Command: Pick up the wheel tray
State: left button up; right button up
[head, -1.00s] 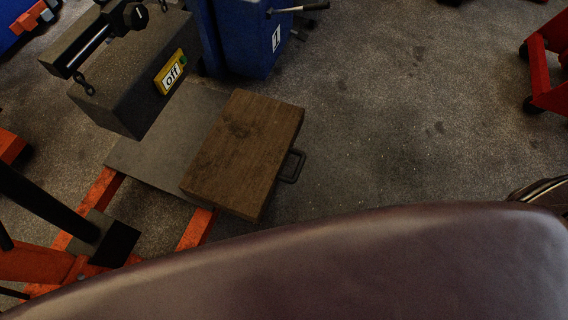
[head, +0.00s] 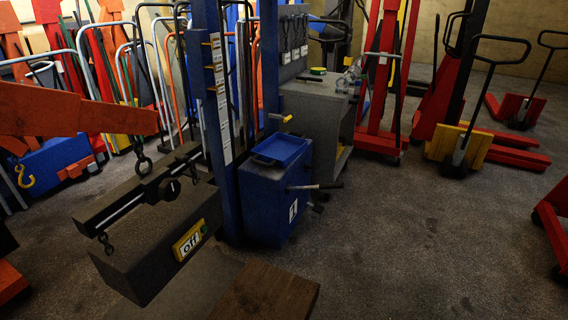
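A shallow blue tray (head: 281,150) with a raised rim lies on top of a blue cabinet (head: 268,207) in the middle of the head view. It looks empty. I cannot tell for sure whether it is the wheel tray; nothing else in view looks more like one. Neither of my grippers is in view.
A grey box marked "off" (head: 158,245) hangs from an orange crane arm (head: 75,110) at left. A wooden block (head: 265,292) is at the bottom. A grey workbench (head: 318,106) and red lifts (head: 380,90) stand behind. Open floor (head: 430,230) lies at right.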

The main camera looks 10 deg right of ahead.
aim_at(279, 150)
jog(key=l+z, duration=0.3)
jog(key=i+l+z, duration=0.25)
jog(key=l, duration=0.15)
jog(key=l+z, duration=0.3)
jog(key=i+l, duration=0.3)
jog(key=i, duration=0.15)
jog(key=i+l+z, duration=0.1)
jog(key=i+l, duration=0.15)
jog(key=i, duration=0.2)
jog(key=i+l, duration=0.25)
jog(key=i, duration=0.2)
jog(key=i+l, duration=0.25)
jog(key=i, duration=0.25)
jog(key=i+u, duration=0.25)
jog(key=u, duration=0.15)
jog(key=i+u, duration=0.25)
jog(key=u, duration=0.15)
jog(key=i+l+u, duration=0.15)
jog(key=u, duration=0.25)
jog(key=i+l+u, duration=0.25)
jog(key=u, duration=0.15)
jog(key=i, duration=0.1)
